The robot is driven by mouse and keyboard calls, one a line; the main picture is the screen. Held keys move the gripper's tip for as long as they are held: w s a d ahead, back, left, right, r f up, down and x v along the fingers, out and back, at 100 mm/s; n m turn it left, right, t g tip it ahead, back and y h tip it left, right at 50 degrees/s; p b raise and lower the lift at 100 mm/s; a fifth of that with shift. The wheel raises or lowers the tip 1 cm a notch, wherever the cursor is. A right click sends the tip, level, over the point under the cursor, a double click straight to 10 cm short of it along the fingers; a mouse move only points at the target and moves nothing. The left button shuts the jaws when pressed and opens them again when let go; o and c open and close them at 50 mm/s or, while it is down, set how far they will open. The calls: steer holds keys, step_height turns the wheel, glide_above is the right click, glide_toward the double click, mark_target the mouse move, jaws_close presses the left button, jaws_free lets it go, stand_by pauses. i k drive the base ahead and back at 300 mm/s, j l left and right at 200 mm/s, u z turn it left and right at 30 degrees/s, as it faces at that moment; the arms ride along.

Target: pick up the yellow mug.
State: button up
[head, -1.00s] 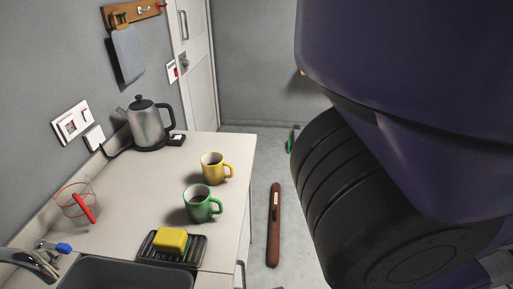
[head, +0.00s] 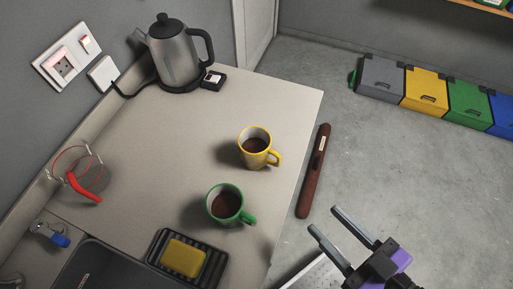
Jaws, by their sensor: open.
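The yellow mug (head: 254,150) stands upright on the light countertop (head: 150,150), near its right edge. It holds a dark brown drink, and its handle points to the lower right. My gripper (head: 323,220) is at the lower right of the head view, off the counter's right edge and apart from the mug. Its two fingers are spread and nothing is between them. The mug is fully visible.
A green mug (head: 226,204) with a dark drink stands just below left of the yellow one. A yellow sponge (head: 184,258) lies on a black rack. A kettle (head: 178,60) stands at the back. A brown long object (head: 314,172) lies beyond the counter edge.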

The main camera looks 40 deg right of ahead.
mark_target(254, 142)
steer(key=u, duration=1.55)
steer(key=z, duration=1.55)
steer(key=l+u, duration=0.15)
steer(key=u, duration=0.35)
steer(key=l+u, duration=0.15)
steer(key=u, duration=0.35)
steer(key=l+u, duration=0.2)
steer(key=u, duration=0.3)
steer(key=l+u, duration=0.15)
steer(key=u, duration=0.3)
steer(key=k+l, duration=0.2)
steer(key=l, duration=0.15)
steer(key=k+l, duration=0.2)
steer(key=l, duration=0.2)
steer(key=k+l, duration=0.15)
steer(key=l, duration=0.2)
steer(key=u, duration=0.05)
